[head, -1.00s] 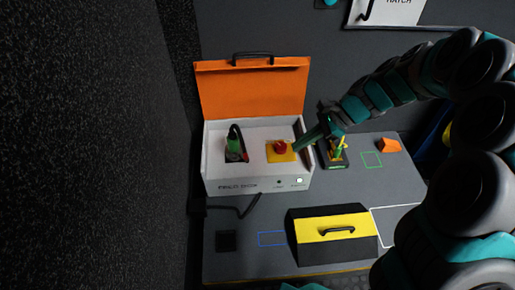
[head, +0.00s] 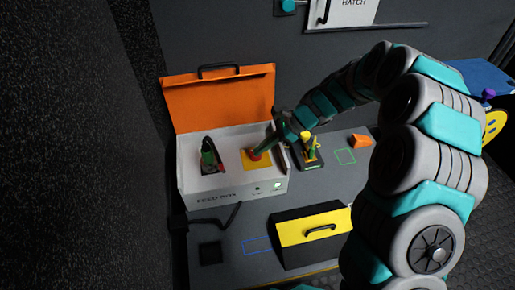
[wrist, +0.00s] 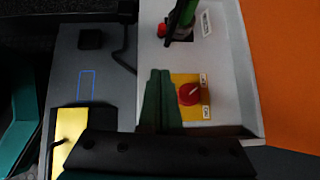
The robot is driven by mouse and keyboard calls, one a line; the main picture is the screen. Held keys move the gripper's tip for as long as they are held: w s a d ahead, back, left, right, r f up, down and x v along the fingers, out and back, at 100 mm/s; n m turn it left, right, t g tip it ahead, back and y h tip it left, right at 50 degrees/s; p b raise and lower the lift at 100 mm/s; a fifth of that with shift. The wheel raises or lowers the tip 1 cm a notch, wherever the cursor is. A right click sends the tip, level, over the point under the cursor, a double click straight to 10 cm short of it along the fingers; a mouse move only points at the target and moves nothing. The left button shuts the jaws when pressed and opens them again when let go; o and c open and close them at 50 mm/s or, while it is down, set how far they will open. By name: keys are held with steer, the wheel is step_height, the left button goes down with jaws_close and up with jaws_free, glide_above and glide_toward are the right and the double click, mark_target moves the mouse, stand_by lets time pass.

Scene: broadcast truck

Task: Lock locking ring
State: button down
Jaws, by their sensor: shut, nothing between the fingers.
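A white box (head: 232,190) with a raised orange lid (head: 222,100) stands on the grey bench. Inside it, a red round knob (wrist: 190,94) with a pale pointer mark sits on a yellow plate (wrist: 203,80) with small labels. A green upright connector (head: 208,152) with a black cable loop and a red part (wrist: 162,30) stands at the other side of the box. I cannot tell which part is the locking ring. My gripper (wrist: 160,73) is shut and empty, beside the knob in the wrist view; it also shows over the knob (head: 257,155) in the head view. Contact is unclear.
A yellow and black toolbox (head: 308,230) stands in front of the box. Blue and green outlines mark bare bench. A dark wall rises at left.

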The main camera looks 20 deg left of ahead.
steer(key=b+x, duration=0.1)
steer(key=x, duration=0.6)
steer(key=shift+s+a+f, duration=0.1)
steer(key=shift+s+a, duration=0.15)
steer(key=shift+a, duration=0.3)
steer(key=shift+s+a, duration=0.25)
steer(key=shift+a, duration=0.3)
steer(key=shift+s+a, duration=0.3)
steer(key=shift+a, duration=0.45)
steer(key=shift+s, duration=0.15)
steer(key=shift+s+m+t, duration=0.2)
steer(key=shift+m+t, duration=0.1)
steer(key=shift+m, duration=0.1)
